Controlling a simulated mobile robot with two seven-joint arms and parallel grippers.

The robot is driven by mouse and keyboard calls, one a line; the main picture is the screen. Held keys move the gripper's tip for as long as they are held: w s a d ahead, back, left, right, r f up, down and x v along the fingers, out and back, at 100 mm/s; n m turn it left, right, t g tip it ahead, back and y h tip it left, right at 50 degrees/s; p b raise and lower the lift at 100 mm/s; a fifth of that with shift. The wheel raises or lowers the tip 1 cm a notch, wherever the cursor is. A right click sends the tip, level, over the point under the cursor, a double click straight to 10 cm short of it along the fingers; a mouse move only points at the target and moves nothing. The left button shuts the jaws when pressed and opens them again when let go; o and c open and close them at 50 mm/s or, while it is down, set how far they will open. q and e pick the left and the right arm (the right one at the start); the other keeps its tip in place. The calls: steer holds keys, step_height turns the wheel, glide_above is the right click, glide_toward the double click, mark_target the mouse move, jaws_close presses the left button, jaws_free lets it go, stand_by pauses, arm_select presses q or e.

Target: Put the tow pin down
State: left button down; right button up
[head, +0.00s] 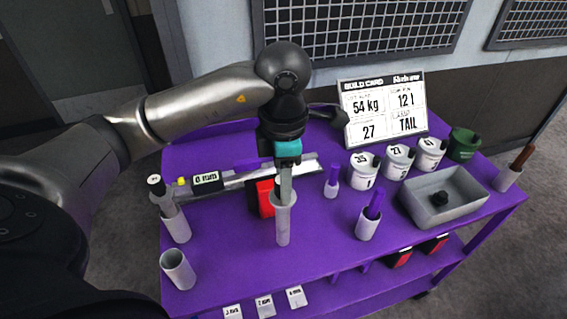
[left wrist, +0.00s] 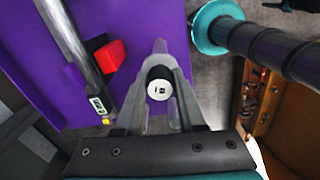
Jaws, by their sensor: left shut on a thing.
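My left gripper (head: 286,188) points down over the cart and is shut on the tow pin. In the left wrist view the tow pin (left wrist: 159,86) is a black cylinder with a white, marked end, between the two fingers. In the head view the fingers mostly hide it. A pale grey tube (head: 283,225) stands upright right below the fingertips; they overlap its rim, and I cannot tell how far the pin is inside it. My right gripper is not in view.
On the purple cart (head: 325,245) stand an empty tube (head: 178,270), a tube with a white-topped pin (head: 176,225) and tubes with purple pins (head: 368,222). White canisters (head: 397,162), a grey tray (head: 450,212) and a card (head: 383,108) are farther right.

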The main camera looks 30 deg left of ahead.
arm_select(q)
steer(key=shift+f, duration=2.5)
steer(key=shift+w+f, duration=0.1)
steer(key=c, duration=0.5)
jaws_free()
steer(key=shift+f, duration=0.1)
steer(key=shift+r, duration=0.2)
step_height(320, 180, up, 11)
steer(key=shift+f, duration=0.2)
steer(key=shift+r, duration=0.65)
